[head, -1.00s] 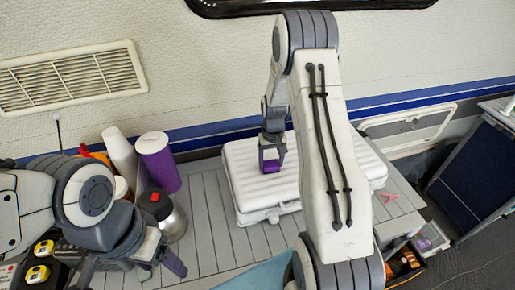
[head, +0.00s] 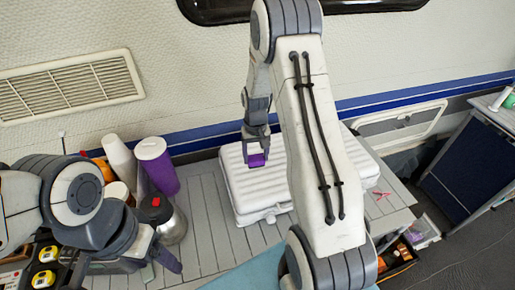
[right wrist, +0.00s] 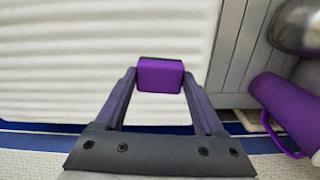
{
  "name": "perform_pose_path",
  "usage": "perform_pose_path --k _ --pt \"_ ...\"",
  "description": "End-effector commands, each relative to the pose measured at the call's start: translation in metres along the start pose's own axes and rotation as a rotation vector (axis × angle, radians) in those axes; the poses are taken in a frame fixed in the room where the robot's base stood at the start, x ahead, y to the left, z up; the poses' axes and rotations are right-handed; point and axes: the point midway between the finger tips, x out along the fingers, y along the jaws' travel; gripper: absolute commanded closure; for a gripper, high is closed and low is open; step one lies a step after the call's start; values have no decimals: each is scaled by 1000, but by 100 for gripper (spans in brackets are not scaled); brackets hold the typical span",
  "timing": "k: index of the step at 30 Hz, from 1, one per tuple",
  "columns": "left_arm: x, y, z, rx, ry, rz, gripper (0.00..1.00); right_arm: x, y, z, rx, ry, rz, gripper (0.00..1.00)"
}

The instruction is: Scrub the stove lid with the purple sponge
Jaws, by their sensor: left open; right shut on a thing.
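The stove lid (head: 262,188) is a white, ribbed, flat box-like cover on the grey slatted counter, seen in the head view. It also fills the left of the right wrist view (right wrist: 70,60). My right gripper (head: 257,151) reaches over the back left part of the lid. It is shut on the purple sponge (head: 257,160), which shows between the fingertips in the right wrist view (right wrist: 160,76). The sponge is at or just above the lid's surface; I cannot tell whether it touches. My left gripper (head: 150,262) is open and empty at the lower left.
A purple mug (head: 157,168), a white cup (head: 120,155) and a metal flask with a black and red top (head: 170,220) stand left of the lid. The wall (head: 200,80) is close behind. Bare counter (head: 207,215) lies between flask and lid.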

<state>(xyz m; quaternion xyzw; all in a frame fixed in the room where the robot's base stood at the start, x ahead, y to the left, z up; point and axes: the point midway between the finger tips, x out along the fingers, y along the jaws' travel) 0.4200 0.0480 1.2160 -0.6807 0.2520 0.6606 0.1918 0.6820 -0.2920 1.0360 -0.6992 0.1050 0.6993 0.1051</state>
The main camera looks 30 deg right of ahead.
Motion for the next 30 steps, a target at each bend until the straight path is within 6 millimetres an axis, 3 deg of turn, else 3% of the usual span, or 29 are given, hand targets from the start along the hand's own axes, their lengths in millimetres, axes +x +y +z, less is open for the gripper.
perform_pose_path --k 3,8,30 --pt "-12 1 -1 2 0 0 30 -15 -1 -1 -2 2 0 81" --pt "-19 1 -1 3 0 0 30 -24 -2 -1 -3 2 0 81" --pt "-19 1 -1 3 0 0 30 -24 -1 0 -2 1 0 81"
